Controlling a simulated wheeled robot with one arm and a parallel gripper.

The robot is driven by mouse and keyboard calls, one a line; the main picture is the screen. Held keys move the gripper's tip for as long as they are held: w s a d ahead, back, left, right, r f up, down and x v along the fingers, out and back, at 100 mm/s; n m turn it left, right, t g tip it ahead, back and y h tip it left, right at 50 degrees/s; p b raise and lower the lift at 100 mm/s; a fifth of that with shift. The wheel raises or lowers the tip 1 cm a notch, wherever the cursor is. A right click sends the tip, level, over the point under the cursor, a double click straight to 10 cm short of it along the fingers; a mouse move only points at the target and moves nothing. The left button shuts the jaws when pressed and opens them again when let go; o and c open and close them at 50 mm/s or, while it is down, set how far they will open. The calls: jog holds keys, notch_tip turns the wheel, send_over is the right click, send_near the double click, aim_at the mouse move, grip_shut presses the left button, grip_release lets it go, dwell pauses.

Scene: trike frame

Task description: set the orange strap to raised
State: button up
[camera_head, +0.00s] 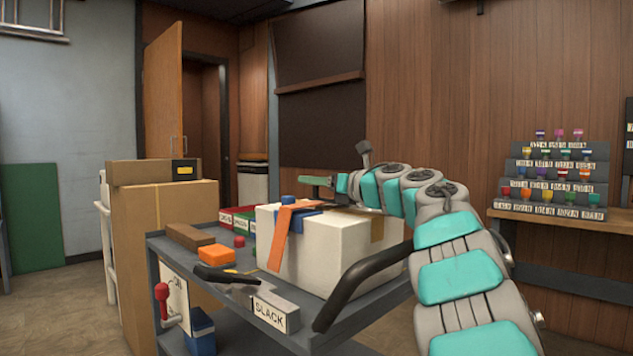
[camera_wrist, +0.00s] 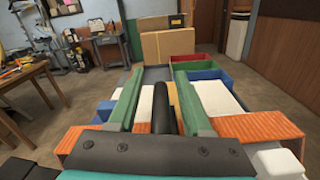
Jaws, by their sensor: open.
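The orange strap (camera_head: 285,231) lies over the top edge of a white box (camera_head: 330,254) on the cart, and its end hangs down the near side. My gripper (camera_head: 312,181) is above the box top in the head view. In the wrist view its two green fingers (camera_wrist: 158,85) are apart, with a dark rounded bar (camera_wrist: 162,105) between them. I cannot tell whether they touch the bar. A "SLACK" label (camera_head: 270,312) is on a grey block at the cart's front.
The grey cart (camera_head: 190,285) also holds an orange block (camera_head: 216,255), a black handle (camera_head: 222,275), a brown block (camera_head: 189,236) and red and green bins (camera_head: 238,218). A black curved rail (camera_head: 365,280) rises at the cart's right. A red-knobbed lever (camera_head: 162,293) is at its left.

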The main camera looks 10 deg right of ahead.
grip_shut()
dwell(0.3)
dwell(1.1)
